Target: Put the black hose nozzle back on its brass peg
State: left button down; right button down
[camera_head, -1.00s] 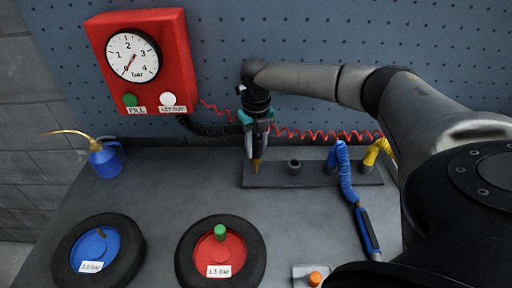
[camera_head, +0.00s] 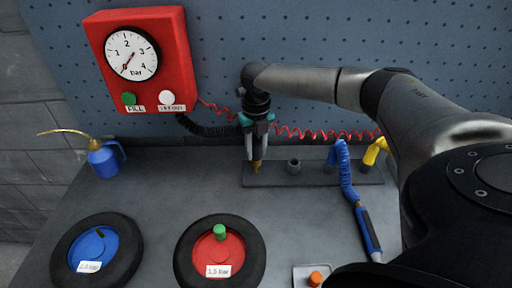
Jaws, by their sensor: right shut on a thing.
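My right gripper (camera_head: 256,158) reaches down over the left end of the dark peg rack (camera_head: 315,175). It is shut on the black nozzle, which is mostly hidden between the fingers. The coiled black hose (camera_head: 208,128) runs from the red box toward the gripper. A brass-coloured piece (camera_head: 257,167) shows just below the fingertips at the rack. I cannot tell whether it is the brass peg or a tip of the nozzle, nor whether the nozzle touches the peg. My left gripper is not in view.
A red coiled hose (camera_head: 310,132) runs behind. The red gauge box (camera_head: 172,60), oil can (camera_head: 104,160) and two wheels stand left and in front.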

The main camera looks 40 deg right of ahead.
jog(key=shift+f, duration=1.25)
jog(key=shift+c, duration=2.3)
grip_release()
notch_tip(320, 180, up, 15)
jog(key=shift+r+p, duration=0.15)
jog(key=shift+p, duration=0.6)
